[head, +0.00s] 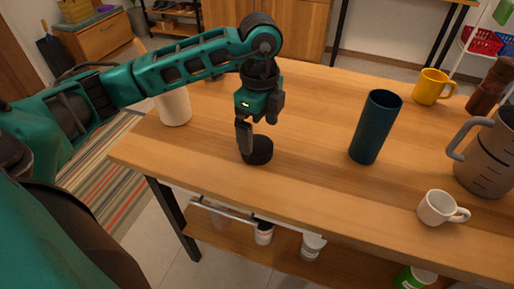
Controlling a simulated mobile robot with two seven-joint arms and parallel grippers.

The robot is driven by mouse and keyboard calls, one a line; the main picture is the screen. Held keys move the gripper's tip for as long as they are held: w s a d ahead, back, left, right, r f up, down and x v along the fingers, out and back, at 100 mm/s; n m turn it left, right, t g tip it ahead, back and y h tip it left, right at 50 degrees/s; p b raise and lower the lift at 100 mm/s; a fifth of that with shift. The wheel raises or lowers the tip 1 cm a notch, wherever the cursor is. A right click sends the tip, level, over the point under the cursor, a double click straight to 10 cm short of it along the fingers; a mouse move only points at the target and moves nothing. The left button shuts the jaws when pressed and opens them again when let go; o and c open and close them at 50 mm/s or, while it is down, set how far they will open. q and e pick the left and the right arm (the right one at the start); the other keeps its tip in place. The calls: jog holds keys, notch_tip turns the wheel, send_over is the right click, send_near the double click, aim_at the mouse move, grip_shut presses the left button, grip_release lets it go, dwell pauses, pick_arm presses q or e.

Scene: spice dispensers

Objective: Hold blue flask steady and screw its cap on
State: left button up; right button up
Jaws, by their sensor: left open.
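The blue flask (373,130) stands upright on the wooden table, right of my left gripper, with its top open and uncapped. A dark round cap (262,152) lies on the table, well to the left of the flask. My left gripper (249,150) points straight down at the cap and is open. One finger shows at the near left side of the cap, overlapping it in the picture. The other finger is hidden, and I cannot tell whether either touches the cap. My right gripper is not in view.
A yellow mug (431,88), a white cup (437,208), a grey pitcher (489,160) and a brown bottle (490,88) stand right of the flask. A white container (174,108) stands behind my left arm. The table (310,130) is clear between cap and flask.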

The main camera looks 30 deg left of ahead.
pick_arm(q)
notch_tip(320, 180, down, 5)
jog(key=shift+s+r+b, duration=0.1)
jog(key=shift+b, duration=0.3)
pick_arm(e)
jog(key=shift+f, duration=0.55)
pick_arm(q)
jog(key=c, duration=0.9)
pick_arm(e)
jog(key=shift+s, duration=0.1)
pick_arm(q)
jog(key=shift+r, duration=0.15)
jog(key=shift+c, duration=0.2)
notch_tip(320, 180, up, 12)
jog(key=p, duration=0.3)
notch_tip(320, 180, up, 7)
jog(key=p, duration=0.2)
send_over(259, 145)
jog(key=shift+r, duration=0.4)
jog(key=shift+c, duration=1.1)
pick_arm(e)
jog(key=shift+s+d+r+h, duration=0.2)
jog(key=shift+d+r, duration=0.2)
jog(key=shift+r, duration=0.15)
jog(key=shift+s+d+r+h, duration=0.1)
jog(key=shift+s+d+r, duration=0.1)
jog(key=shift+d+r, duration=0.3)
